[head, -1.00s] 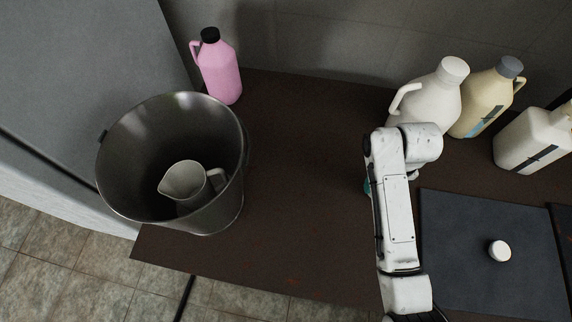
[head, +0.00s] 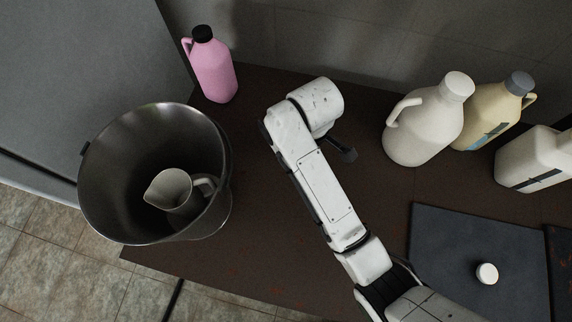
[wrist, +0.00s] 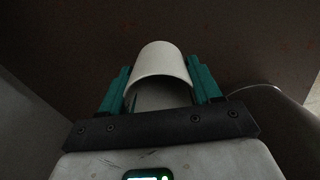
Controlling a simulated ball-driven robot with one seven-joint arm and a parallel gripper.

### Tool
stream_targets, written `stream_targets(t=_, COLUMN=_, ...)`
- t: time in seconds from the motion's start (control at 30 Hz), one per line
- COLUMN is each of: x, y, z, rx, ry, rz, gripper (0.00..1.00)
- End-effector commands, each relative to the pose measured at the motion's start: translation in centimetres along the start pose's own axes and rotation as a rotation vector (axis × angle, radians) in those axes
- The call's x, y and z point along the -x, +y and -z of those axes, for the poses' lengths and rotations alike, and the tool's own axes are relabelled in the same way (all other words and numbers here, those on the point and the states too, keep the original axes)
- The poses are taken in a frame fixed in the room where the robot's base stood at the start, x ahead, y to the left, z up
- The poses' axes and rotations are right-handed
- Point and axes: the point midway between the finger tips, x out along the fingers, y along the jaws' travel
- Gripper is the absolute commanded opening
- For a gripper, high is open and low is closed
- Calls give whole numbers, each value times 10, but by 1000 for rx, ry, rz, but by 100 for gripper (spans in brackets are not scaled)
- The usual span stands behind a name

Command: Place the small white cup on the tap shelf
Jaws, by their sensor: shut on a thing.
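The small white cup (wrist: 160,68) is between the two teal fingers of my gripper (wrist: 162,90) in the wrist view. The fingers are shut on its sides, and its rounded white wall shows. In the head view my white arm hides the gripper and the cup; the arm's end is over the brown tabletop between the steel bucket and the white jug. I cannot make out the tap shelf in either view.
A steel bucket (head: 100,190) with a white pitcher (head: 170,189) inside stands at left. A pink bottle (head: 213,70) stands behind it. Large jugs, one white (head: 425,125) and one cream (head: 488,125), stand at back right. A dark mat (head: 450,255) bears a small white round thing (head: 487,273).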

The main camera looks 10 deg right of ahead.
Motion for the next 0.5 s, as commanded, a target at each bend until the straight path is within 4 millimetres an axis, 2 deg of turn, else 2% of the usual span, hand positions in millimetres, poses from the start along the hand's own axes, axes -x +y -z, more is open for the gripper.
stream_targets(t=0.03, x=3, y=-10, z=10, rx=71, ry=1, rz=-1, gripper=34)
stream_targets(t=0.17, x=0, y=-21, z=20, rx=173, ry=-2, rz=1, gripper=34)
stream_targets(t=0.4, x=-40, y=-23, z=20, rx=185, ry=-5, rz=2, gripper=34)
stream_targets(t=0.5, x=-51, y=-22, z=20, rx=184, ry=-3, rz=0, gripper=34)
